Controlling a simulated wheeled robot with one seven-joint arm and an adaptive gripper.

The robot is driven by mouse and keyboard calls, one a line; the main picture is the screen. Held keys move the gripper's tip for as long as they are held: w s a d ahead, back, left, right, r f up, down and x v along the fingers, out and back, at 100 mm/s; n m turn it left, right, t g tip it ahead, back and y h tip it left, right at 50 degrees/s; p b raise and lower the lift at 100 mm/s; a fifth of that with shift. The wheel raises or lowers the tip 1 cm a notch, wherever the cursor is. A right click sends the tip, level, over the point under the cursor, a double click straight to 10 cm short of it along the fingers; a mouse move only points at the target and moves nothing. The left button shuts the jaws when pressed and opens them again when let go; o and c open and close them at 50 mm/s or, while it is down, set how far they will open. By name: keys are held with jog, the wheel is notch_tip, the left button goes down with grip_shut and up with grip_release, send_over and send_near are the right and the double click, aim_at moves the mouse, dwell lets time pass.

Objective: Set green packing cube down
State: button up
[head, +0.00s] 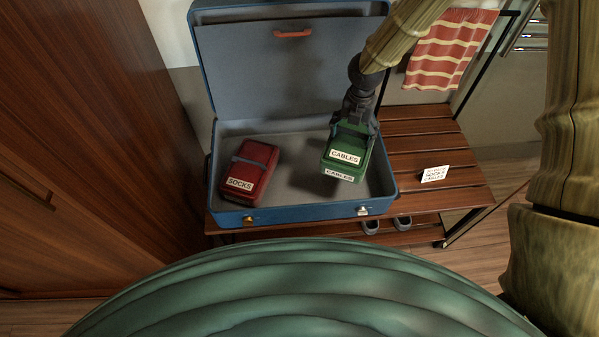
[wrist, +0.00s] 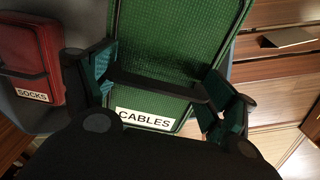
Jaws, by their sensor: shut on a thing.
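The green packing cube (head: 343,165) carries a CABLES label and is in the right half of the open blue suitcase, as seen in the head view. My gripper (head: 352,132) is above it, shut on its top. In the wrist view the green cube (wrist: 170,60) lies between the two fingers (wrist: 160,92), with a dark strap across it. Whether the cube's underside touches the suitcase floor cannot be told. The blue suitcase (head: 300,212) lies open on a slatted wooden rack, its lid upright behind.
A red packing cube (head: 248,168) labelled SOCKS lies in the suitcase's left half; bare grey lining separates the cubes. A striped red towel (head: 450,48) hangs behind. Shoes (head: 402,223) sit below.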

jog(key=n, duration=0.2)
jog(key=w+d+f+n, duration=0.1)
jog(key=n, duration=0.1)
jog(key=shift+w+f+n, duration=0.2)
jog(key=shift+n, duration=0.2)
jog(key=shift+f, duration=5)
jog(key=shift+f, duration=0.1)
jog(key=o, duration=1.6)
jog(key=shift+c, duration=0.2)
notch_tip(320, 180, up, 12)
jog(key=shift+r, duration=0.1)
